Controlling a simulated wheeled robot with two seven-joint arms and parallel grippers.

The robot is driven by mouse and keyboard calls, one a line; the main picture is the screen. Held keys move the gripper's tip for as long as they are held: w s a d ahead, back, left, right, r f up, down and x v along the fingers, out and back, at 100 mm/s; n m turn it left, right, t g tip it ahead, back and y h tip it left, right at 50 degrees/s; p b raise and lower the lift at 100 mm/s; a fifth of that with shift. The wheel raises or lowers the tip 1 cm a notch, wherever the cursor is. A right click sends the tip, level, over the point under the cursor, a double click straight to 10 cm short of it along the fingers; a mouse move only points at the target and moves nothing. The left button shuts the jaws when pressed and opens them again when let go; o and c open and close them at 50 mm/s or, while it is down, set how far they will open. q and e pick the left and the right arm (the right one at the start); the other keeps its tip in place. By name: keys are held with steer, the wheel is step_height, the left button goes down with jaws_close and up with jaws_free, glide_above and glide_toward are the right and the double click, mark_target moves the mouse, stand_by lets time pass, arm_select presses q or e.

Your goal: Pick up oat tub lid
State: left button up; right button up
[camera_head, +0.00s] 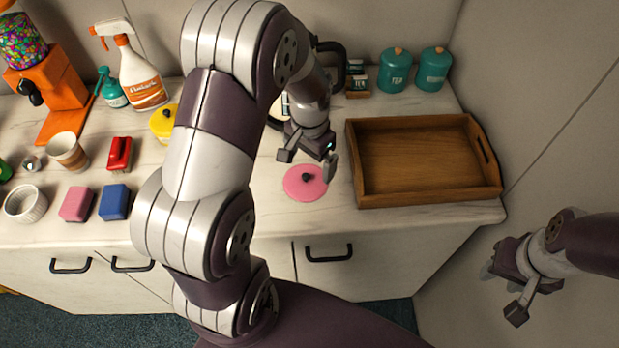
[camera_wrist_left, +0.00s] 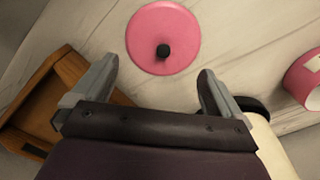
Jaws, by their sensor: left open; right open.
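The oat tub lid is a flat pink disc (camera_head: 298,185) with a small black knob, lying on the counter left of the wooden tray. It also shows in the left wrist view (camera_wrist_left: 180,30), ahead of the fingers. My left gripper (camera_head: 308,163) is open and empty, above the counter just behind the lid and apart from it. In the left wrist view its two fingers (camera_wrist_left: 158,92) are spread, with the knob beyond the gap between them. A pink tub (camera_wrist_left: 306,80) shows at the right edge of that view. My right gripper (camera_head: 502,292) is open and empty, off the counter at lower right.
A wooden tray (camera_head: 358,190) stands right of the lid. Teal canisters (camera_head: 396,72) stand behind it. My left arm hides the counter's middle.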

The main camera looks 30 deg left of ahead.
mark_target(305, 178)
arm_select(q)
steer(key=f, duration=0.1)
steer(key=s+f, duration=0.1)
steer(key=f, duration=0.2)
steer(key=shift+s+a, duration=0.15)
steer(key=shift+a, duration=0.15)
steer(key=shift+f, duration=0.25)
steer(key=shift+s+d, duration=0.1)
steer(key=shift+d, duration=0.05)
steer(key=c, duration=1.6)
jaws_close()
steer(key=shift+s, duration=0.1)
